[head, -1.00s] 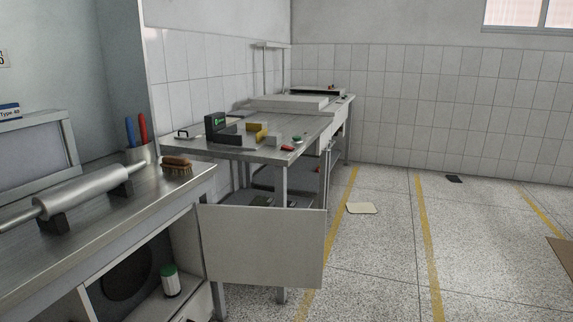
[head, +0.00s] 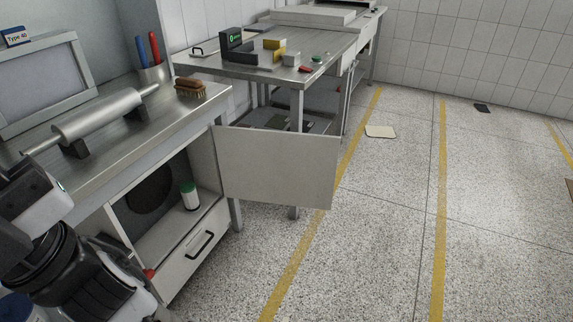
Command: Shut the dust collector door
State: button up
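The dust collector door (head: 280,170) is a flat pale grey panel. It stands wide open, swung out to the right from the cabinet (head: 208,150) under the near metal bench. The open compartment shows a round dark opening (head: 150,190) and a white bottle with a green cap (head: 190,196) on its floor. A drawer with a black handle (head: 199,246) is below it. Part of my arm shows at the lower left, left of the cabinet and well apart from the door. I cannot make out my gripper's fingers.
On the near bench (head: 60,185) are a metal roller (head: 105,115), a brush (head: 190,88) and a cup with blue and red handles (head: 150,72). A second table (head: 225,66) stands behind the door.

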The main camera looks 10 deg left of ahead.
aim_at(288, 168)
jog(key=i+l+z, duration=0.5)
jog(key=i+z, duration=0.6)
jog(key=i, duration=0.9)
jog(key=i+l+u, duration=0.1)
jog(key=i+u, duration=0.25)
jog(key=i, duration=0.15)
jog(key=i+l+u, duration=0.2)
jog(key=i+u, duration=0.15)
jog(key=i, duration=0.15)
jog(key=i+u, duration=0.2)
jog(key=u, duration=0.25)
jog(key=i+l+u, duration=0.15)
jog(key=u, duration=0.3)
jog(key=i+l+u, duration=0.2)
jog(key=u, duration=0.3)
jog(key=i+l+u, duration=0.15)
jog(key=u, duration=0.3)
jog(key=l+u, duration=0.45)
jog(key=i+l+u, duration=0.15)
jog(key=l+u, duration=0.15)
jog(key=u, duration=0.2)
jog(key=i+l+u, duration=0.1)
jog(key=l+u, duration=0.9)
jog(key=k+l+u, duration=0.1)
jog(key=l, duration=0.35)
jog(key=l+u, duration=0.1)
jog(key=l, duration=0.3)
jog(key=k, duration=0.05)
